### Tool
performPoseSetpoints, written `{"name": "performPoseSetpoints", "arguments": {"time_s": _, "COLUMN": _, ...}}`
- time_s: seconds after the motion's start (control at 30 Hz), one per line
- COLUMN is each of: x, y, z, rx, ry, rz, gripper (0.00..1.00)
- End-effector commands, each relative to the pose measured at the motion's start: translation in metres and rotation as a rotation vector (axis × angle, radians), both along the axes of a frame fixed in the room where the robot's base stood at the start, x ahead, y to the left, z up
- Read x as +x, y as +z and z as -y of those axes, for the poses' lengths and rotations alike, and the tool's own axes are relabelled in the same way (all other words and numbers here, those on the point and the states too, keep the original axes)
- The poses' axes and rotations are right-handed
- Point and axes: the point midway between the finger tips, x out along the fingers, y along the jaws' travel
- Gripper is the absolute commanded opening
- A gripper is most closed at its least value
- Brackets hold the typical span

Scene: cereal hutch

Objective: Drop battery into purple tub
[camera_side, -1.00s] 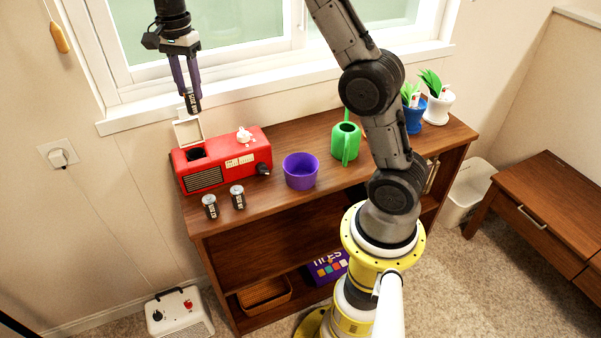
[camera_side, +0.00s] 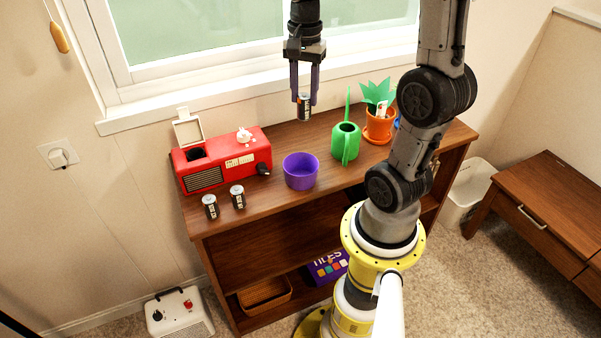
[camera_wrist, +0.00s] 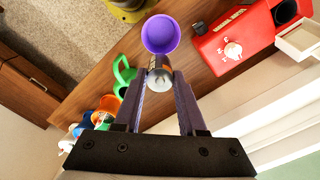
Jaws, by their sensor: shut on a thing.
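My gripper (camera_side: 304,98) is shut on a dark battery (camera_side: 303,108) with a silver end, held upright in the air. The battery also shows between the purple fingers in the wrist view (camera_wrist: 159,74). The purple tub (camera_side: 301,171) stands on the wooden hutch top, and it looks empty from the side. In the side view the battery is above the tub in the picture. In the wrist view the tub (camera_wrist: 160,34) lies just beyond the battery, whose tip reaches near its rim in the picture.
A red radio (camera_side: 222,160) with its lid open stands left of the tub, with two batteries (camera_side: 224,201) in front. A green watering can (camera_side: 345,141) and an orange plant pot (camera_side: 379,126) stand to the right. The window is behind.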

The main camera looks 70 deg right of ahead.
Motion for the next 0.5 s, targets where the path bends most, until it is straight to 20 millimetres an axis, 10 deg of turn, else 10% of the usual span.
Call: {"name": "performPoseSetpoints", "arguments": {"time_s": 0.5, "x": 0.001, "y": -0.090, "z": -0.001, "rx": 0.003, "ry": 0.001, "rz": -0.004, "gripper": 0.00}}
